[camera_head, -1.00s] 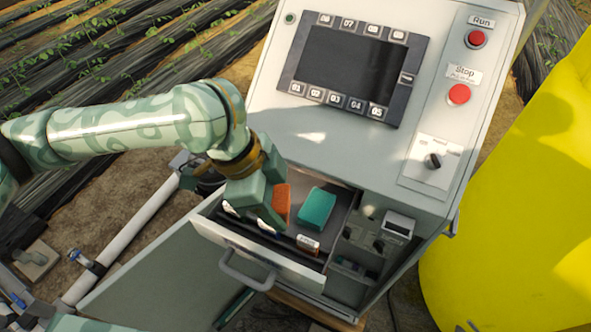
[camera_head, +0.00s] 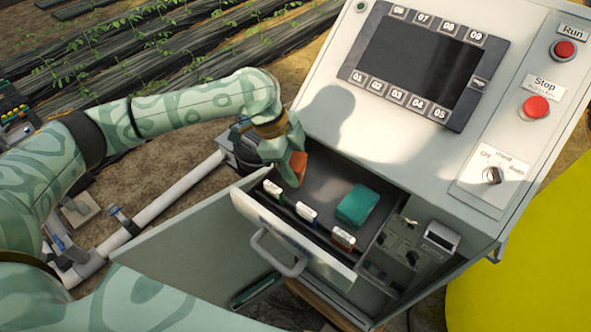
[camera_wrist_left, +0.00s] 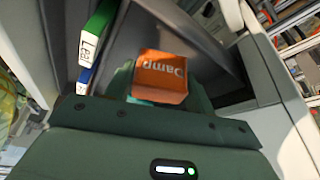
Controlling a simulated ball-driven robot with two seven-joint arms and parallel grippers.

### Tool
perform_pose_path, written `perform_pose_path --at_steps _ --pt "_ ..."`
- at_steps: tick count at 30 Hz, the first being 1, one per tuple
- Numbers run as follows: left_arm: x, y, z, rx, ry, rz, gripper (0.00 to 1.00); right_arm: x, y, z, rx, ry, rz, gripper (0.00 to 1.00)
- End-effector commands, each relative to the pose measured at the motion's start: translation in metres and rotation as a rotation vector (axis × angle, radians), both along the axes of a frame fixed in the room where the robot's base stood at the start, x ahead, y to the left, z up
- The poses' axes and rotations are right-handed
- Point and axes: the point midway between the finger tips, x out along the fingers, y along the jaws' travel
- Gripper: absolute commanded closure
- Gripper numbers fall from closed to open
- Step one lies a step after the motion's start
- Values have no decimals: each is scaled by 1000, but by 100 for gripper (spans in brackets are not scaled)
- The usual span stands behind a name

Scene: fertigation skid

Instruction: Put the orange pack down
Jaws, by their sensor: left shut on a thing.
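The orange pack (camera_head: 299,168) is held in my left gripper (camera_head: 291,161) at the left end of the open drawer (camera_head: 322,178). In the left wrist view the orange pack (camera_wrist_left: 160,76) shows the word "Damp" upside down, between the green fingers. Whether its underside touches the drawer floor I cannot tell. A teal pack (camera_head: 358,205) lies in the drawer to the right, apart from the orange one. My right gripper is not in view.
White-tagged items, one tag here (camera_head: 307,212), line the inside of the drawer front with its handle (camera_head: 277,255). The drawer floor between the packs is bare. A control panel with a screen (camera_head: 420,65) rises behind. A yellow tank (camera_head: 530,240) stands at right.

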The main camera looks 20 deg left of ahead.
Motion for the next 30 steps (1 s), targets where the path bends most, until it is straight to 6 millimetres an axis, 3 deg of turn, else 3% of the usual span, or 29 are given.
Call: perform_pose_path --at_steps 3,14,15,16,26,30 --pt "-1 -1 -19 0 3 0 70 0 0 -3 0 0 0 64" --pt "-1 -1 -22 0 1 1 70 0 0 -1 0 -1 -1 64" --pt "-1 -1 -22 0 0 0 35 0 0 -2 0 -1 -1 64" --pt "-1 -1 -22 0 0 0 26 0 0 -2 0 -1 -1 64" --pt "-1 0 -20 0 0 -1 24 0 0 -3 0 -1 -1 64" --pt "0 6 -2 0 -3 1 24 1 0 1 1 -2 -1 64"
